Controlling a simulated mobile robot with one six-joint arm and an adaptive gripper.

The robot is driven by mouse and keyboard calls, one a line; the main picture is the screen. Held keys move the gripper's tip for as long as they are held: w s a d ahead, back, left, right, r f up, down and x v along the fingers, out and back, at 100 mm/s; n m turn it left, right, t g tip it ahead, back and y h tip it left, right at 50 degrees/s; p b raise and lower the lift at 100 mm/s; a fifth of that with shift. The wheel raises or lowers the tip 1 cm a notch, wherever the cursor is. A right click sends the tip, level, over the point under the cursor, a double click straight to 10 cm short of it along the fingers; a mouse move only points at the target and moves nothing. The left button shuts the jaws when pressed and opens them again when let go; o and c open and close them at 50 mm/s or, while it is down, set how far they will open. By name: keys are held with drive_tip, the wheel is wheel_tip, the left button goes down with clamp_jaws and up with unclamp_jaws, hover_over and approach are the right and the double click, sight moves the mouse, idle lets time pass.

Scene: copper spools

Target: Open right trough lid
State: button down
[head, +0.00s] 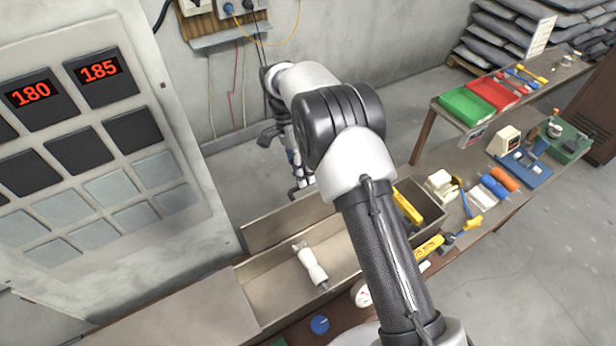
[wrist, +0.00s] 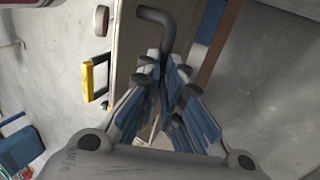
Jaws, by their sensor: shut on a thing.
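The trough (head: 262,295) runs along the front of the bench and its middle section is open. A white bottle-shaped thing (head: 311,264) lies inside. A grey-brown panel (head: 290,219), apparently the right lid, stands tilted up along the trough's back side. My gripper (head: 297,188) is beyond the panel in the head view, partly hidden by my arm. In the wrist view my gripper (wrist: 163,92) is shut on a dark bent handle (wrist: 155,18), beside a beige panel (wrist: 128,55). The exact contact is hidden between the fingers.
A flat closed cover (head: 180,315) lies left of the opening. A cabinet with red displays (head: 100,71) stands at left. A yellow-handled thing (head: 408,206) lies at the trough's right end. Tools and green and red trays (head: 466,106) fill the benches at right.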

wheel_tip(320, 180, down, 2)
drive_tip(key=shift+a+f, duration=0.15)
drive_tip(key=shift+f, duration=0.05)
drive_tip(key=c, duration=2)
unclamp_jaws()
drive_tip(key=shift+o, duration=1.1)
drive_tip(key=shift+w+a, duration=0.1)
drive_tip(key=shift+w, duration=0.3)
drive_tip(key=shift+o, duration=0.6)
drive_tip(key=shift+s+r, duration=0.2)
drive_tip(key=v, duration=0.7)
drive_tip(key=shift+w+r, duration=0.15)
drive_tip(key=shift+w, duration=0.05)
